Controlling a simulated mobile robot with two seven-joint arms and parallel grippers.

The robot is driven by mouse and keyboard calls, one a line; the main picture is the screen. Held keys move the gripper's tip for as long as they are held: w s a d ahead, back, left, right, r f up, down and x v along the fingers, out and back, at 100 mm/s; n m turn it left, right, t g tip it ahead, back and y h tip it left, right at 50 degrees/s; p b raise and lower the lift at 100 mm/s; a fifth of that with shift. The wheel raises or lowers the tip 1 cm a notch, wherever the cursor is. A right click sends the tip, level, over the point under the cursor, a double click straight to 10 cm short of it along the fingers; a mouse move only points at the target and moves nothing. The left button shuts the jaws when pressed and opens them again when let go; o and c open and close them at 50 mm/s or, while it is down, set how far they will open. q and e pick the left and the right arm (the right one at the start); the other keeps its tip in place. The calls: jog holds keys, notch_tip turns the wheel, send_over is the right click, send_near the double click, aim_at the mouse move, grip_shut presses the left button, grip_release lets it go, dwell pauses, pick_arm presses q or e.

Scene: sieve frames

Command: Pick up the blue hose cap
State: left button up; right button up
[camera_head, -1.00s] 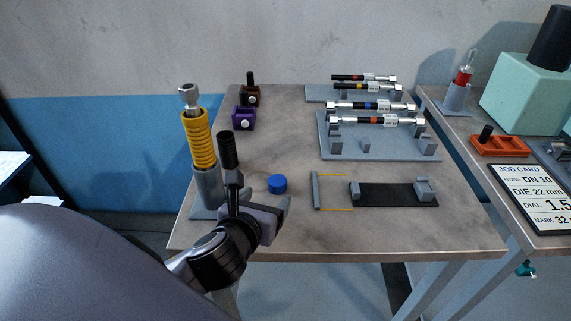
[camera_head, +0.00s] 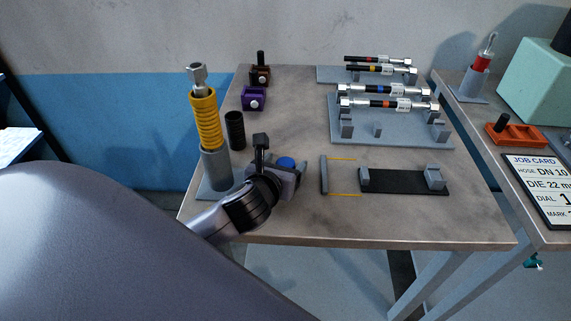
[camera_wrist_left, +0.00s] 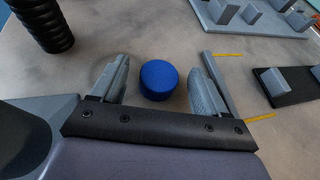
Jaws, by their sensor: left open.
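The blue hose cap (camera_head: 286,163) is a short round blue disc on the grey worktable. In the left wrist view the cap (camera_wrist_left: 159,80) lies between the two fingers of my left gripper (camera_wrist_left: 162,82), with a gap on each side. My left gripper (camera_head: 284,174) is open, and in the head view it partly hides the cap. My right gripper is not in either view.
A black ribbed cylinder (camera_head: 235,130) and a yellow coiled hose (camera_head: 205,118) in a grey holder stand left of the gripper. A grey bar (camera_head: 324,174) with yellow lines and a black plate (camera_head: 405,182) lie to the right. Hose racks (camera_head: 390,130) stand farther back.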

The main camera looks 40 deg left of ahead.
pick_arm(q)
jog(key=c, duration=1.1)
